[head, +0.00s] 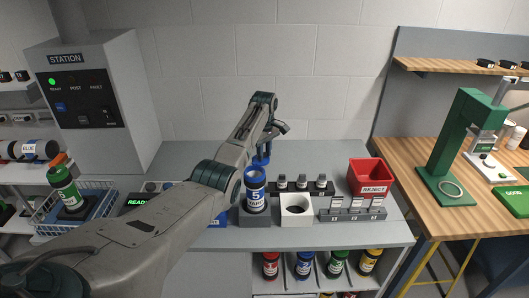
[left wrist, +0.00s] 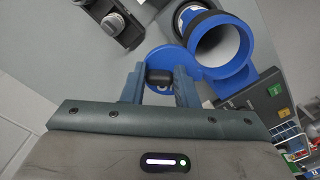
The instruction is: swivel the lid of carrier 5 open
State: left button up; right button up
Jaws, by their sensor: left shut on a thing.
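Carrier 5 (head: 256,197), a dark blue cylinder with a white label bearing a 5, stands upright in a grey block (head: 255,219) on the bench. In the left wrist view its blue rim (left wrist: 246,48) surrounds a grey opening. My left gripper (left wrist: 160,78) is shut on the lid's small black knob (left wrist: 159,76). My right gripper is not in view.
A white block with a round hole (head: 296,209) stands right of the carrier. A black rack of small vials (head: 303,187), a grey rack (head: 352,212) and a red REJECT bin (head: 370,177) stand farther right. A wire basket (head: 94,216) is at left.

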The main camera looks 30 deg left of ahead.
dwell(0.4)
pick_arm(q)
jog(key=o, duration=1)
jog(key=shift+r, duration=0.1)
jog(key=shift+r, duration=0.2)
notch_tip(320, 180, up, 10)
jog(key=b, duration=0.5)
jog(key=shift+r, duration=0.15)
